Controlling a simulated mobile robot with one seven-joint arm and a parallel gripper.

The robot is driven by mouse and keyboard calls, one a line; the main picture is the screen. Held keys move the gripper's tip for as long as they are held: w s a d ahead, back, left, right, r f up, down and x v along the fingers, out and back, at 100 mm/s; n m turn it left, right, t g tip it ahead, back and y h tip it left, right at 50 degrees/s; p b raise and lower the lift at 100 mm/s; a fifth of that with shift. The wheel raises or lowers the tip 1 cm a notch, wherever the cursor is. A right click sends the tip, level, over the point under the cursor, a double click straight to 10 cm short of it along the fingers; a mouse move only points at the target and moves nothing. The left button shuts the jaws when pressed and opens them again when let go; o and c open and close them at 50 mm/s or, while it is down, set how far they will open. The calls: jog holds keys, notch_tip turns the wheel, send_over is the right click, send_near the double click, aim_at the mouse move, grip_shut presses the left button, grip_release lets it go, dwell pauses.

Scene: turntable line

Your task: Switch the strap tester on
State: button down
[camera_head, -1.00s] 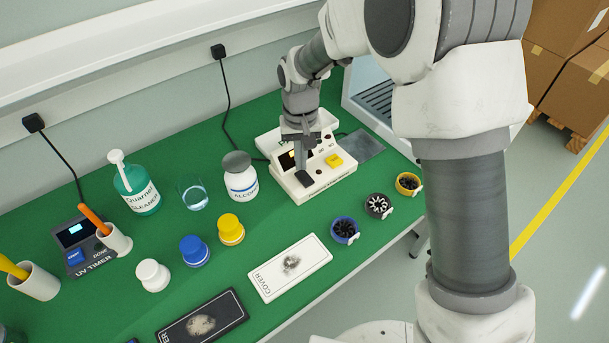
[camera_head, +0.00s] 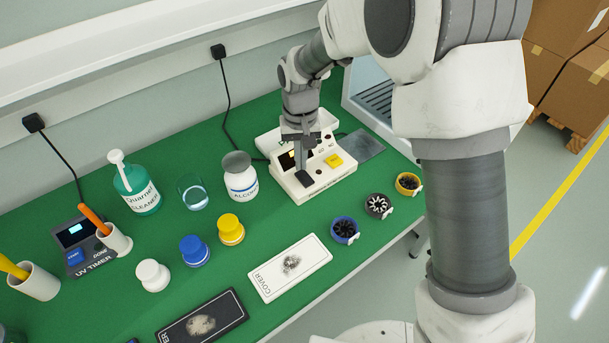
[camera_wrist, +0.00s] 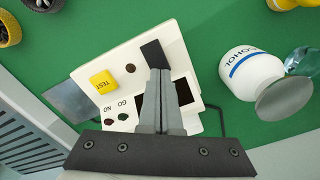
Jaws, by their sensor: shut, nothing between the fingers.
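The strap tester (camera_head: 325,175) is a white sloped box on the green bench, below my arm. It has a yellow TEST button (camera_wrist: 103,80), a small dark red round part (camera_wrist: 130,68), a dark screen (camera_wrist: 183,91) and two unlit-looking lamps by the words NO and GO. A black block-like part, perhaps its switch (camera_wrist: 154,52), sits near its front left corner in the head view (camera_head: 304,179). My gripper (camera_wrist: 155,72) is shut and empty, fingers pointing down at this black part. Its fingertips are right beside or on the part; I cannot tell whether they touch.
A white alcohol bottle (camera_head: 241,186) with a grey cap stands close left of the tester. A dark grey plate (camera_head: 361,146) lies to its right. Small blue, grey and yellow-rimmed cups (camera_head: 345,230) stand in front. A white COVER plate (camera_head: 289,267) lies nearer.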

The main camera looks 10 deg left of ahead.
aim_at(301, 173)
jog(key=shift+f+b, duration=0.65)
jog(key=shift+f, duration=0.35)
dwell(0.3)
jog(key=shift+r, duration=0.15)
jog(key=shift+r+p, duration=2.5)
jog(key=shift+r, duration=0.95)
